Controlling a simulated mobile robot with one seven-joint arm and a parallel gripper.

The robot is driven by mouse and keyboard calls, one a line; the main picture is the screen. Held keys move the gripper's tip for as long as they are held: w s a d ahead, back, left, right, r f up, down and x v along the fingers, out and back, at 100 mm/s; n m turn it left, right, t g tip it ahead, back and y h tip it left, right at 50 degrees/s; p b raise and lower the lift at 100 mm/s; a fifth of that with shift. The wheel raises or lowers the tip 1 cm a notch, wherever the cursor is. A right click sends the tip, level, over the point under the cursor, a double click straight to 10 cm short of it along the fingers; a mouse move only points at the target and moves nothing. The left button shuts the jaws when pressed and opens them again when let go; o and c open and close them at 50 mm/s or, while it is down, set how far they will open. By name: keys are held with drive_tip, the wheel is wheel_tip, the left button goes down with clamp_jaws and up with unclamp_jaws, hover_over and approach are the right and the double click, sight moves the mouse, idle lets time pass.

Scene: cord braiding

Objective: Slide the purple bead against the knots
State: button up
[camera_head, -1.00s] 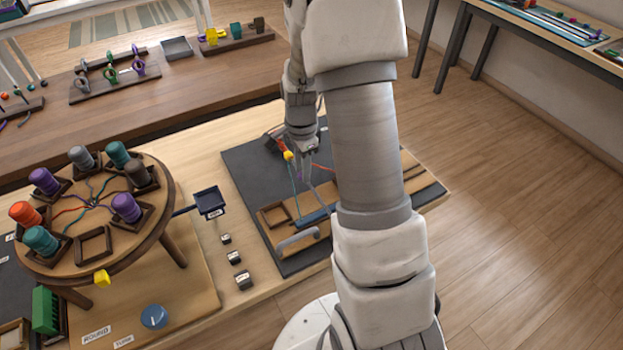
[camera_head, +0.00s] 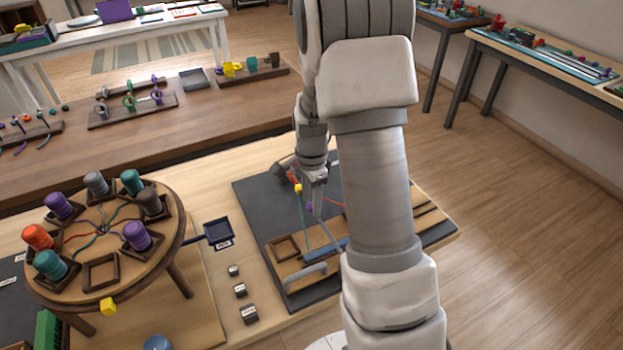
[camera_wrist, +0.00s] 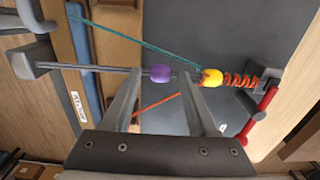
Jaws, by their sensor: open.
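The purple bead (camera_wrist: 161,73) sits on a grey cord (camera_wrist: 110,69) in the wrist view. My gripper (camera_wrist: 161,82) is open, with one fingertip on each side of the bead and a small gap at both sides. A yellow bead (camera_wrist: 211,77) is on the same line, just right of my right finger. The orange knots (camera_wrist: 240,80) are a coiled stretch to its right, so the yellow bead lies between them and the purple bead. In the head view my gripper (camera_head: 316,207) is low over the dark board, beside the yellow bead (camera_head: 298,188); the purple bead is mostly hidden there.
A teal cord (camera_wrist: 140,40) and a loose orange cord (camera_wrist: 157,102) run slantwise near the yellow bead. A red clamp part (camera_wrist: 264,110) stands right of the knots. A round stand (camera_head: 105,273) with several bobbins is at left in the head view.

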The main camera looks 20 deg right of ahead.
sight(311, 204)
wheel_tip(311, 204, up, 17)
drive_tip(key=p, duration=0.2)
